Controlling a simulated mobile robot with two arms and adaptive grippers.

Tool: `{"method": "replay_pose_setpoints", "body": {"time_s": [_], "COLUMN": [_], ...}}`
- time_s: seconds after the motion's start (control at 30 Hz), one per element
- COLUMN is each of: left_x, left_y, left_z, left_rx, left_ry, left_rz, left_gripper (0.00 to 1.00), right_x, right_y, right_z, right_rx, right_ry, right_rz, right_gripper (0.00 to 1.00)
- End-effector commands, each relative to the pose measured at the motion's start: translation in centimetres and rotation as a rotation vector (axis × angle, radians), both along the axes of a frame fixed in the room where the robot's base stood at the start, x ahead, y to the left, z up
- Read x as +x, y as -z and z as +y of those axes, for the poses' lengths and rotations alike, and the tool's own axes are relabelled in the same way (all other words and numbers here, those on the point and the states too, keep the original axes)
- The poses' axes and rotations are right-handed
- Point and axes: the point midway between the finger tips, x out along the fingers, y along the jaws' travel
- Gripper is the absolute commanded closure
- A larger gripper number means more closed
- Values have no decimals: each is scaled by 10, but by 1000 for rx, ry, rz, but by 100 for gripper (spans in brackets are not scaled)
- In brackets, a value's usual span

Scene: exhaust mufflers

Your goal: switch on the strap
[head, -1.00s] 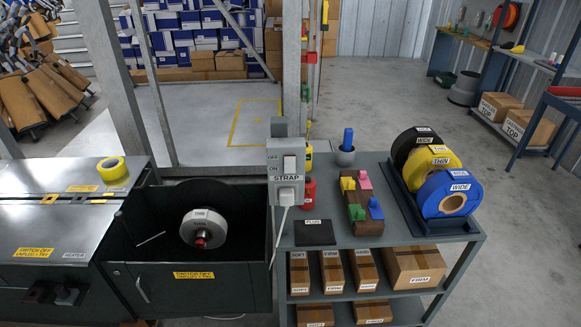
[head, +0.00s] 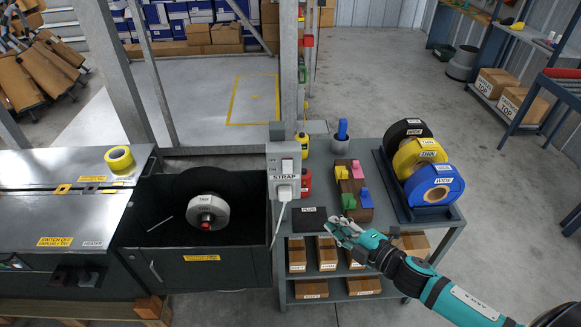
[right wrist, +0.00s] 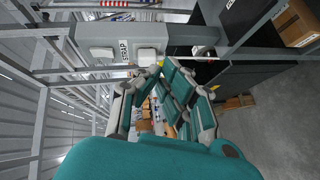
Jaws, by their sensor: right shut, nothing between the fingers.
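The STRAP switch box (head: 284,178) is a grey box on the upright post, with OFF and ON marks beside a white rocker switch (head: 288,166). A white plug (head: 285,191) with a white cord sits in the socket below. My right gripper (head: 340,228) is shut and empty, below and to the right of the box, over the front of the grey table. In the right wrist view the box (right wrist: 122,53) appears turned sideways beyond the fingers, apart from them. I cannot tell the rocker's position.
The grey table (head: 320,170) holds a black PLUG pad (head: 309,220), a brown block (head: 354,195) with coloured pieces and a rack of tape rolls (head: 435,185). A dark bin with a reel (head: 207,212) stands left of the post. Boxes fill the shelf below.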

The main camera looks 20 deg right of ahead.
Motion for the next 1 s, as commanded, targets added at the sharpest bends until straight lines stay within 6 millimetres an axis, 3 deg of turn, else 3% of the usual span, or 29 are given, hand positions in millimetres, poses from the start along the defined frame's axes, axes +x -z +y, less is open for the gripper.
{"method": "replay_pose_setpoints", "body": {"time_s": [0.03, 0.1, 0.23, 0.73, 1.0], "left_x": [0, 0, 0, 0, 0], "left_y": [-9, -13, -16, -18, -33], "left_z": [0, 0, 0, 0, 0], "left_rx": [0, 0, 0, 0, 0], "left_ry": [0, 0, 0, 0, 0], "left_rz": [0, 0, 0, 0, 0], "left_gripper": [60, 60, 60, 60, 60], "right_x": [-2, -6, -11, -10, 22], "right_y": [-32, -59, -87, -94, -95], "right_z": [13, 26, 42, 47, 63], "right_rx": [-27, -56, -85, -92, -90], "right_ry": [-50, -103, -160, -173, -170], "right_rz": [-49, -100, -158, -174, -176], "right_gripper": [100, 100, 100, 100, 100]}}
